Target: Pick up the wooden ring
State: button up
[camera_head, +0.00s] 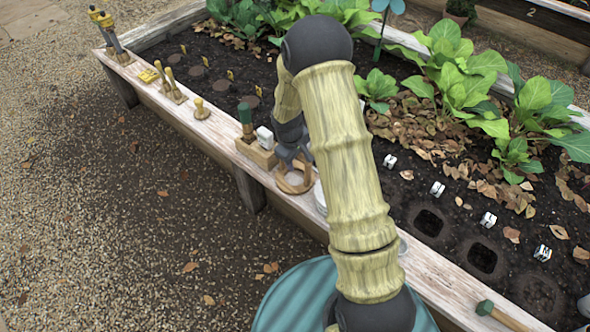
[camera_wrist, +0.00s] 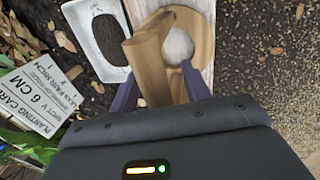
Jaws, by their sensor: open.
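The wooden ring (camera_head: 292,190) is on the light plank edge of the raised bed, just below my gripper (camera_head: 292,156). In the wrist view the round wooden shape (camera_wrist: 207,38) lies on the plank around a pale round patch. A wooden upright bar stands at its left, reaching between the fingers. My gripper (camera_wrist: 159,72) is open, with one dark finger on each side of the bar. I cannot tell whether either finger touches it. My arm hides part of the plank right of the ring.
A wooden block (camera_head: 258,153) with a green-handled tool stands just left of the ring. A white-rimmed dish (camera_wrist: 93,42) and a planting card (camera_wrist: 32,95) are nearby. Several small tools stand farther left on the plank. Leafy plants (camera_head: 450,70) fill the bed behind; gravel lies in front.

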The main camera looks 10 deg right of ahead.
jog(key=shift+c, duration=0.5)
grip_shut()
jog(key=shift+r, duration=0.1)
notch_tip(320, 180, up, 10)
jog(key=p, duration=0.3)
jog(key=shift+r+p, duration=0.2)
jog(key=shift+p, duration=0.15)
